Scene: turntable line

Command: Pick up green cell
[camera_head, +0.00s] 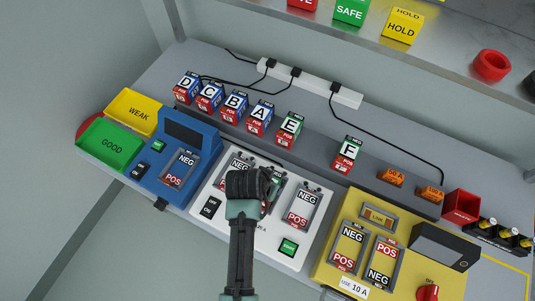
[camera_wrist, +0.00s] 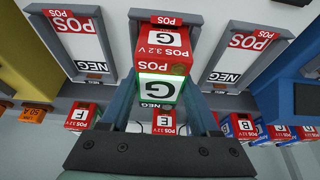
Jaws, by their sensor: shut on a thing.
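The green-banded cell G (camera_wrist: 160,88), with a red POS end, is between the fingers of my gripper (camera_wrist: 160,66) in the wrist view. My gripper is shut on it. The cell is at the middle bay of the white charger (camera_head: 261,232); I cannot tell whether it touches the bay floor. In the head view my gripper (camera_head: 250,186) hides most of the cell, and only a little green (camera_head: 276,180) shows at its right. Two other green-banded cells, E (camera_head: 289,128) and F (camera_head: 347,154), stand on the grey rear ledge.
Cells D (camera_head: 187,88), C, B and A stand in a row on the ledge. A blue tester (camera_head: 151,172) is left, with green GOOD (camera_head: 110,146) and yellow WEAK (camera_head: 134,112) trays beyond. A yellow unit (camera_head: 325,271) is right. The white charger's side bays look empty.

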